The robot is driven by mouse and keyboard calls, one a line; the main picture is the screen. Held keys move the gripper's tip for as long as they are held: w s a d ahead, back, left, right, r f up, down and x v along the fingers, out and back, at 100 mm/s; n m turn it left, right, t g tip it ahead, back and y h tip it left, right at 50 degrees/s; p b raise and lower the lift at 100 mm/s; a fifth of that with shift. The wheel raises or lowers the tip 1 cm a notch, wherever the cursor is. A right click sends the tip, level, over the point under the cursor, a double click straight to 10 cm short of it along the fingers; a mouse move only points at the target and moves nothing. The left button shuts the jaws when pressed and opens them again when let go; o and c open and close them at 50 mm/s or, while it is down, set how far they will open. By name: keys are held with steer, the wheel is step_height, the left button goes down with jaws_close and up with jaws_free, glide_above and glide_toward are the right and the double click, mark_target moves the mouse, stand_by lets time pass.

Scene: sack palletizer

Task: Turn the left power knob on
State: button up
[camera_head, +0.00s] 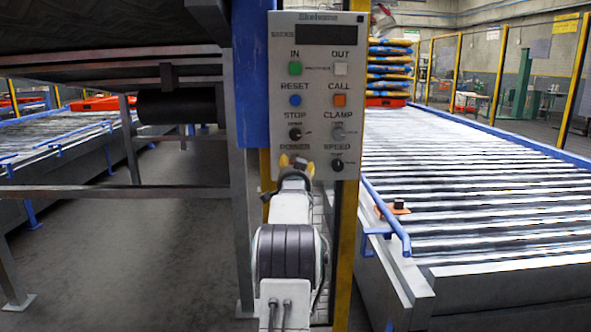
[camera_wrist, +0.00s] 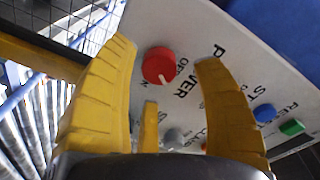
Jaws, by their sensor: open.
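The power knob is a round red knob (camera_wrist: 158,66) with a white mark at its lower edge in the wrist view. It sits on a pale control panel (camera_head: 345,92), beside the lettering POWER. My gripper (camera_wrist: 166,51) is open, with its yellow fingers spread on both sides of the knob; a shorter finger is below it. I cannot tell whether any finger touches the knob. In the head view my gripper (camera_head: 297,162) is at the panel's lower left and hides the knob. Small lettering beside the knob is partly readable as OFF.
The panel also has a stop knob (camera_head: 295,134), a clamp knob (camera_head: 338,134), a speed knob (camera_head: 337,165) and several push buttons. A blue post (camera_head: 248,75) stands left of it. A roller conveyor (camera_head: 470,190) runs on the right, with stacked sacks (camera_head: 389,68) behind.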

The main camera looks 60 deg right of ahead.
steer(key=shift+x, duration=1.1)
